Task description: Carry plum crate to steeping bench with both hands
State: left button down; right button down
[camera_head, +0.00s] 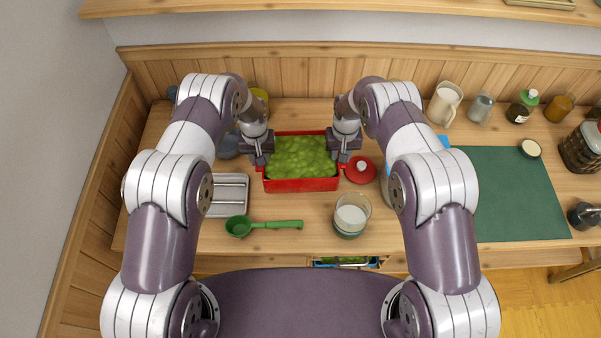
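The plum crate (301,185) is a red box filled with green plums, at the middle of the wooden bench (310,218). I cannot tell whether it rests on the bench or is just above it. My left gripper (263,160) is at the crate's left end and my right gripper (339,158) is at its right end. Both point down and seem to touch or overlap the end walls. Their fingertips are too small and partly hidden to show whether they are closed on the walls.
A red lid (360,171) lies close to the crate's right end. In front are a green ladle (262,225) and a glass jar (350,215) with white contents. A metal tray (229,194) is at left. A dark green mat (515,195) lies mostly clear at right.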

pick_arm(q)
jog(key=shift+w+f+m+p, duration=0.3)
jog(key=shift+w+f+p, duration=0.05)
jog(key=shift+w+f, duration=0.2)
pick_arm(e)
jog(key=shift+f+m, duration=0.3)
jog(key=shift+f, duration=0.2)
pick_arm(q)
jog(key=shift+f, duration=0.1)
pick_arm(e)
jog(key=shift+f, duration=0.15)
